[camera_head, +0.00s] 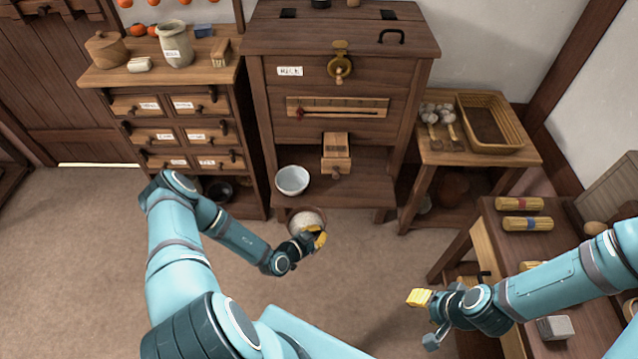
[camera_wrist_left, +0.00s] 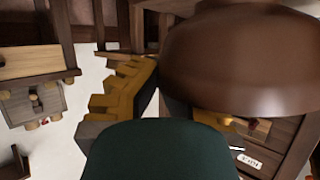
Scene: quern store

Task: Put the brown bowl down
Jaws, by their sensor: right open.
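The brown bowl (camera_head: 293,229) is at my left gripper (camera_head: 314,238), in front of the mill cabinet's lower shelf. Pale contents show inside it, and it looks roughly level. The yellow fingers are at its right front rim. In the left wrist view the bowl (camera_wrist_left: 240,55) fills the upper right, close to the yellow finger (camera_wrist_left: 127,92), and hides part of the other finger. The left gripper appears shut on the bowl's rim. My right gripper (camera_head: 425,319) is open and empty, left of the right-hand table.
A white-blue bowl (camera_head: 292,180) stands at the left of the mill cabinet's shelf (camera_head: 355,190); the shelf's right part is bare. A small wooden drawer box (camera_head: 336,153) projects above it. A side table (camera_head: 440,155) holds a basket (camera_head: 492,122). Bundles (camera_head: 527,223) lie on the right-hand table.

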